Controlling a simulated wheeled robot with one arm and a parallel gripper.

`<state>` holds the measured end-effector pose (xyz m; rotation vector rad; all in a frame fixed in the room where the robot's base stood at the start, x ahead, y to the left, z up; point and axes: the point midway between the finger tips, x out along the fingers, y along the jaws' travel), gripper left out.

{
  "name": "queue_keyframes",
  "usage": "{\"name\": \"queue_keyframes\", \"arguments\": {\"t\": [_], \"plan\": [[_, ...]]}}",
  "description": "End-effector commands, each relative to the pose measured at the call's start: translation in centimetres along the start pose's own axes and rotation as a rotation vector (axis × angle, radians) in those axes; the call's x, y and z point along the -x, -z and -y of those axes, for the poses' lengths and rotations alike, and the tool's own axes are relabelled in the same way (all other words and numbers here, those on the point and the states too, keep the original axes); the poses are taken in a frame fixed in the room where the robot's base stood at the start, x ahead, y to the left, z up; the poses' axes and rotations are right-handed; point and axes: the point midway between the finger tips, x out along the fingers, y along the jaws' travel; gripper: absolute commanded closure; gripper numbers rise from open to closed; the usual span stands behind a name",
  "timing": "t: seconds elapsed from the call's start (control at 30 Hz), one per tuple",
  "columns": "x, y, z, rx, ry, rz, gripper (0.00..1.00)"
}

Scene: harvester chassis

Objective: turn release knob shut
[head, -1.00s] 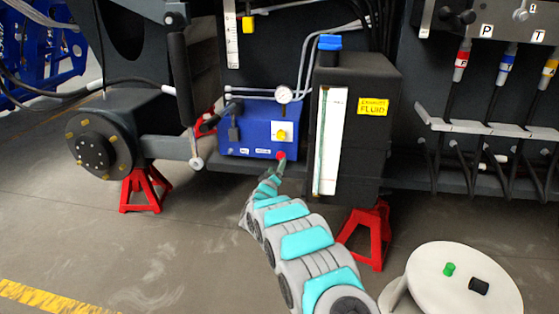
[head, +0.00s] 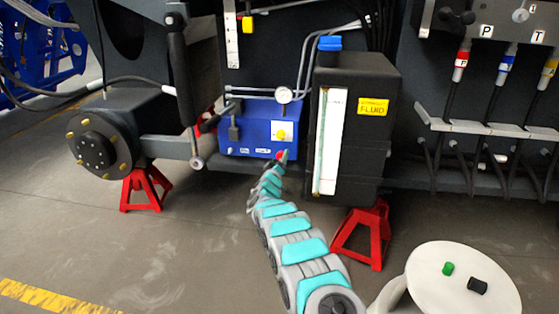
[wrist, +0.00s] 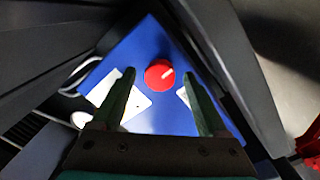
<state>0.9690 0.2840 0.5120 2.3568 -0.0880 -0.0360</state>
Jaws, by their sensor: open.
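The release knob (wrist: 159,74) is a round red knob with a pale pointer line, on the face of a blue box. In the wrist view it lies ahead of my gripper (wrist: 163,88), between the lines of its two fingers. The fingers are apart, with nothing held between them. In the head view the knob (head: 281,155) shows as a small red spot low on the right of the blue box (head: 250,138). My gripper is close in front of it there, and its fingertips are too small to make out.
A black fluid tank (head: 358,130) with a blue cap stands just right of the box. A pressure gauge (head: 284,95) and a yellow knob (head: 282,134) are above the red knob. A lever (head: 233,107) is at the box's left. A white round table (head: 463,275) stands front right.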

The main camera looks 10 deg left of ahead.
Motion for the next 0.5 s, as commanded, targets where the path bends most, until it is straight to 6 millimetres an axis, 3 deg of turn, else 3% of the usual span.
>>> {"name": "queue_keyframes", "arguments": {"t": [0.17,0.5], "plan": [[0.02,-0.03,0.03,0.0,0.0,0.0,0.26],[0.03,-0.06,0.04,0.001,0.0,0.001,0.64]]}}
